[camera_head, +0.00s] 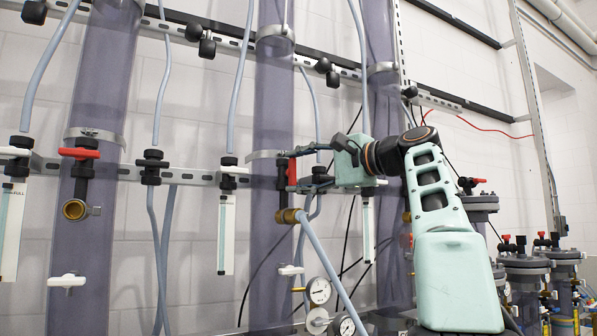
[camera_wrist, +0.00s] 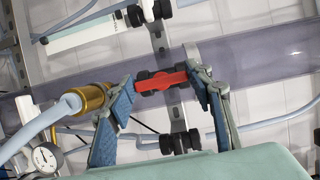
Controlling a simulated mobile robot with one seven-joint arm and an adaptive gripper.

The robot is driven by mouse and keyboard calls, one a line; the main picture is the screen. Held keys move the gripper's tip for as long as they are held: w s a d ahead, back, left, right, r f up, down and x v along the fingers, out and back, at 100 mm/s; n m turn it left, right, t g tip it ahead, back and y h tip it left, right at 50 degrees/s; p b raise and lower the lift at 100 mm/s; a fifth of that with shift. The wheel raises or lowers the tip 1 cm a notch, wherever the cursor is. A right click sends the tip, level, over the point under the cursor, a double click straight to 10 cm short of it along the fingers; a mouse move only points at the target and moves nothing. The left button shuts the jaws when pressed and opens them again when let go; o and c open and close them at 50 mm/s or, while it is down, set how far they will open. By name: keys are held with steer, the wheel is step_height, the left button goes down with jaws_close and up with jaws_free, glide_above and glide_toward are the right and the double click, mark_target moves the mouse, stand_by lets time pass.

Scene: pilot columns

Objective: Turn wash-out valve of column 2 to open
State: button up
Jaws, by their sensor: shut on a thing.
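The middle clear column (camera_head: 272,110) carries a valve with a red handle (camera_head: 291,171). The handle stands upright, roughly in line with the brass hose fitting (camera_head: 288,216) below it. My gripper (camera_head: 303,169) reaches in from the right, one finger above the other at the handle. In the wrist view the red handle (camera_wrist: 163,79) lies between my two blue-padded fingers (camera_wrist: 160,83), which are shut on its ends. The brass fitting (camera_wrist: 92,98) shows at left there, with a grey hose on it. The fingers partly hide the handle's ends.
The left column (camera_head: 100,90) has a similar valve with its red handle (camera_head: 80,153) lying level. Flow meters (camera_head: 226,235) hang from the slotted rail. Pressure gauges (camera_head: 319,290) and a grey hose (camera_head: 325,262) sit below my gripper. Valve-topped vessels (camera_head: 527,275) stand at right.

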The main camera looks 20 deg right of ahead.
steer(key=o, duration=1.2)
steer(key=shift+c, duration=0.2)
steer(key=v, duration=1.2)
